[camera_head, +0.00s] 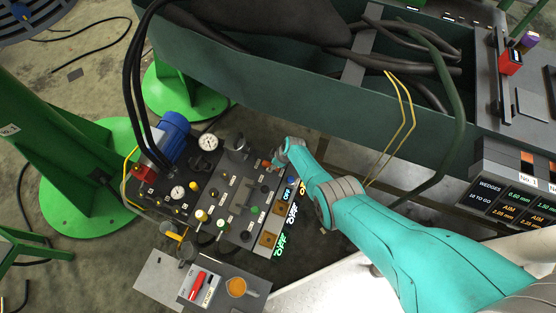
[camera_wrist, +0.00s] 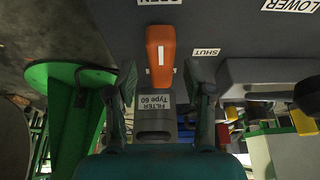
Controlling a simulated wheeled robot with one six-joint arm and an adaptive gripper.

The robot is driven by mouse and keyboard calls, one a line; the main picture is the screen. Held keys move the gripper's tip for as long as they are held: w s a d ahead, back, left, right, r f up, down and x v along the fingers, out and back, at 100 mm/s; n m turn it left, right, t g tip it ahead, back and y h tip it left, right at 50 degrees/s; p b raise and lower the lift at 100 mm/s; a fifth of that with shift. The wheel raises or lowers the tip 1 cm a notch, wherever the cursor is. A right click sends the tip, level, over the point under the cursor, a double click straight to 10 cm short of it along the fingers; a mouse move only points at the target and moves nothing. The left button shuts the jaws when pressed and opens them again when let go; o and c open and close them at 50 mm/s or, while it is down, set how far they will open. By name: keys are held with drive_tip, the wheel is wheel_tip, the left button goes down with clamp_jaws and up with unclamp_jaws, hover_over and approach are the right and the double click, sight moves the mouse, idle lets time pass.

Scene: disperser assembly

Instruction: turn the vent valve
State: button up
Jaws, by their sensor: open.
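In the wrist view an orange handle (camera_wrist: 160,50) with a white stripe sits on a dark panel face. A label reading OPEN, cut by the top edge, is above it, and a SHUT label (camera_wrist: 206,52) is to its right. No label naming the vent valve is legible. My gripper (camera_wrist: 161,74) is open, with one finger on each side of the handle's lower end and visible gaps between. In the head view my gripper (camera_head: 279,154) is at the right edge of the control panel (camera_head: 222,187), where the handle is too small to make out clearly.
A grey block labelled FILTER Type 60 (camera_wrist: 154,118) lies between my fingers in the wrist view. The panel has gauges (camera_head: 208,142), knobs and lit signs (camera_head: 288,215). A blue motor (camera_head: 174,130) stands left, and a dark green trough (camera_head: 260,75) runs behind my gripper.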

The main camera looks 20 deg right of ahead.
drive_tip(key=shift+s+d+r, duration=0.2)
drive_tip(key=shift+s+r, duration=0.15)
drive_tip(key=shift+r, duration=0.3)
drive_tip(key=shift+v, duration=2.45)
drive_tip(key=shift+s+a+f, duration=0.1)
drive_tip(key=shift+s+f, duration=0.15)
drive_tip(key=shift+s, duration=0.2)
drive_tip(key=s+a+f+m+t+h, duration=0.1)
drive_tip(key=s+f+m+t+h, duration=0.15)
drive_tip(key=s, duration=0.85)
drive_tip(key=s+r+m+t, duration=0.1)
drive_tip(key=s+r, duration=0.3)
drive_tip(key=s, duration=0.3)
drive_tip(key=s+r+m+t, duration=0.2)
drive_tip(key=s+r, duration=0.1)
drive_tip(key=s, duration=0.5)
drive_tip(key=s+r+m+t, duration=0.1)
drive_tip(key=s+r, duration=0.5)
drive_tip(key=r, duration=0.6)
drive_tip(key=s+a+r+m+t, duration=0.1)
drive_tip(key=s+r+t, duration=0.2)
drive_tip(key=r, duration=1)
drive_tip(key=s+r+m+t, duration=0.1)
drive_tip(key=s+r+t, duration=0.1)
drive_tip(key=s+r, duration=0.6)
wheel_tip(320, 180, up, 4)
drive_tip(key=shift+s+a+r+m+h, duration=0.15)
drive_tip(key=shift+s+m+h, duration=0.2)
drive_tip(key=shift+h, duration=0.1)
